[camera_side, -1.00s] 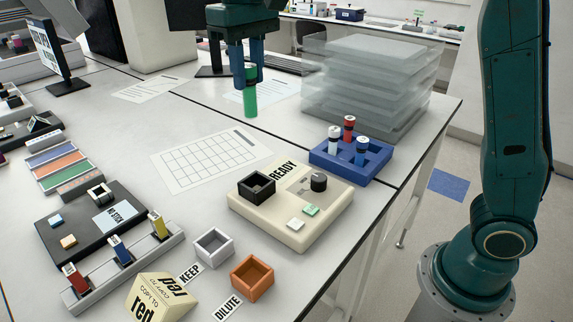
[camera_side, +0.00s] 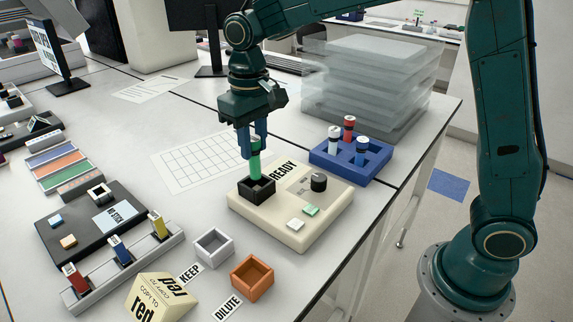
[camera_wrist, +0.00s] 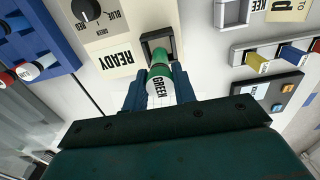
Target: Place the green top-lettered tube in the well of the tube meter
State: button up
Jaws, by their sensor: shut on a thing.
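My gripper (camera_side: 253,146) is shut on the green tube (camera_side: 256,165) and holds it upright over the black square well (camera_side: 258,194) of the cream tube meter (camera_side: 291,237). The tube's lower end is at the well's opening; I cannot tell how deep it sits. In the wrist view the tube's white cap (camera_wrist: 159,86) reads GREEN, between the blue fingers (camera_wrist: 158,92), with the black well (camera_wrist: 155,44) just beyond it. The meter carries a READY label, a black knob (camera_side: 319,182) and two small buttons.
A blue rack (camera_side: 350,168) with several tubes stands right of the meter. Clear stacked trays (camera_side: 370,85) stand behind it. A white box (camera_side: 214,247) by KEEP and an orange box (camera_side: 252,277) by DILUTE stand in front. A grey rack (camera_side: 130,265) holds red, blue and yellow tubes.

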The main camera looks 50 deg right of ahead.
aim_at(255, 160)
jog(key=shift+f, duration=2.15)
jog(key=shift+f, duration=0.15)
jog(key=o, duration=1)
jog(key=shift+c, duration=0.2)
notch_tip(255, 160, up, 12)
jog(key=shift+r, duration=0.2)
